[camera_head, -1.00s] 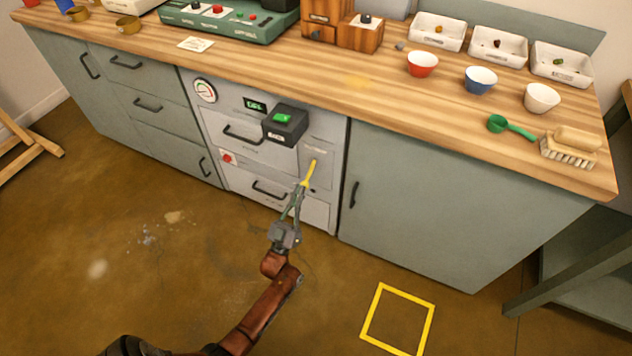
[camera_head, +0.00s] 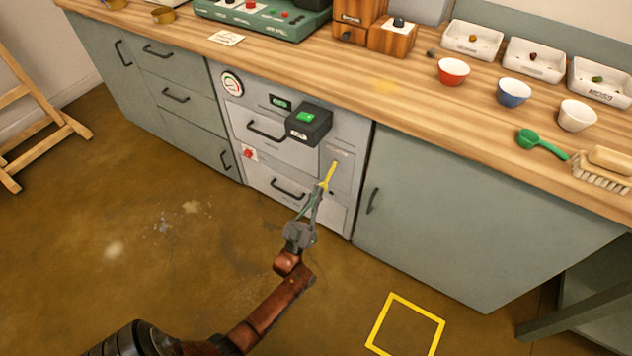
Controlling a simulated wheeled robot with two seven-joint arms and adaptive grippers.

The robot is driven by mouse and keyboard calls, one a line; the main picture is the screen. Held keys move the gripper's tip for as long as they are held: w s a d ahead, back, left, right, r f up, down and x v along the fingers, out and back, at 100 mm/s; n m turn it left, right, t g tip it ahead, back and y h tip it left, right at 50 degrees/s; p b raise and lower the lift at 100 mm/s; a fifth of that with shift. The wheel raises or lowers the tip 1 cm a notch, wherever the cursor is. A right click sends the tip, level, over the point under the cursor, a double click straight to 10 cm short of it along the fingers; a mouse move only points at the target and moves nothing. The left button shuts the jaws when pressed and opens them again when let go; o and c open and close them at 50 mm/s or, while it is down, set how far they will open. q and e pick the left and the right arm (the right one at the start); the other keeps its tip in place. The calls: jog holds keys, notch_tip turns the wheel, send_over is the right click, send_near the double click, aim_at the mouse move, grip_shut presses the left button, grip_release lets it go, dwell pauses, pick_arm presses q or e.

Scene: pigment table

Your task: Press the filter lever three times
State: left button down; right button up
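The yellow filter lever (camera_head: 330,174) sticks up at the right side of the grey appliance front (camera_head: 283,150), below the worktop. My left gripper (camera_head: 316,194) comes from below, and its fingertips are at the lower end of the lever. The fingers look close together there, but I cannot tell whether they are closed on the lever or only touch it. The slot behind the fingers is partly hidden. My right gripper is out of the frame.
A dark box with a green switch (camera_head: 307,122) juts out above and left of the lever. Drawer handles (camera_head: 265,132) protrude nearby. A yellow square (camera_head: 405,325) marks the floor at the lower right. The floor before the cabinets is clear.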

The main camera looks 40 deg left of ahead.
pick_arm(q)
jog(key=f+p+v, duration=0.1)
jog(key=p+v, duration=0.1)
jog(key=v, duration=0.7)
jog(key=shift+w+a+f, duration=0.2)
jog(key=shift+w+a, duration=0.05)
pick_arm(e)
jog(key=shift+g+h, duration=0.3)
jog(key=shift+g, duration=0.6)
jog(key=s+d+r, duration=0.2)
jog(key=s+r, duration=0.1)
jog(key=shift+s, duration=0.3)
pick_arm(q)
jog(key=shift+f, duration=0.1)
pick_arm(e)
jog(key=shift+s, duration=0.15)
